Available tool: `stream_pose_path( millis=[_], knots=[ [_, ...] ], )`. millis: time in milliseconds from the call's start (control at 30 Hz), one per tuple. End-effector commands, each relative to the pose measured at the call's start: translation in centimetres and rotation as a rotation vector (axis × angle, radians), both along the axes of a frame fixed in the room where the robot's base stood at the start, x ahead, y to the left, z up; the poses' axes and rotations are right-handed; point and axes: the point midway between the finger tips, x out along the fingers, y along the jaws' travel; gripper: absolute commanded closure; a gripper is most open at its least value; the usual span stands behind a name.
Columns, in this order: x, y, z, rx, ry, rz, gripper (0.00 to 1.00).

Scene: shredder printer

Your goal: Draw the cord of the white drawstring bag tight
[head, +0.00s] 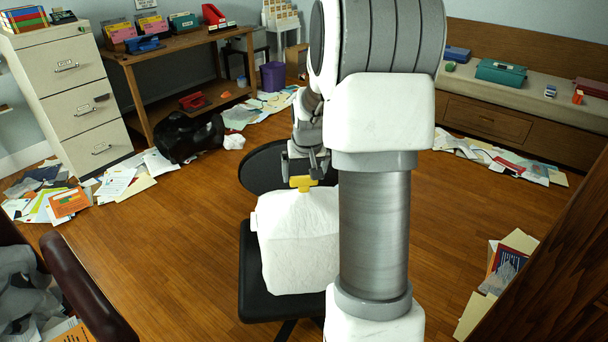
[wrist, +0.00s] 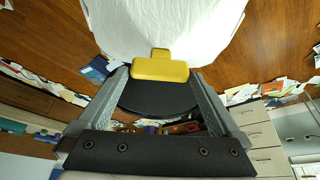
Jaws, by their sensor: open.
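The white drawstring bag (head: 296,235) stands upright on the seat of a black office chair (head: 258,296). A yellow T-shaped piece (head: 302,182), apparently the cord's pull, sticks up from the bag's top. My gripper (head: 304,167) is just above and behind it. In the wrist view, my gripper (wrist: 160,76) is open, with one finger on each side of the yellow bar (wrist: 160,70) and gaps to both. The white bag (wrist: 165,25) fills the top middle there. The cord itself cannot be made out. My arm hides part of the bag's right side in the head view.
The chair's black backrest (head: 262,168) is close behind the bag. A wooden desk (head: 180,50), a filing cabinet (head: 72,85) and a black bag (head: 187,137) are at the back left. Papers litter the floor edges. The wooden floor left of the chair is clear.

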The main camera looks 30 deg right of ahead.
Motion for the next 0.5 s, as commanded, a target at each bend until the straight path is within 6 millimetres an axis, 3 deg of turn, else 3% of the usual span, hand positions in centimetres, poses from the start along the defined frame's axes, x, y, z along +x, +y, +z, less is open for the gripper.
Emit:
stream_pose_path(
  millis=[500],
  knots=[
    [-4.1, 2.0, 11.5, -0.003, -0.003, 0.0, 0.0]
  ],
)
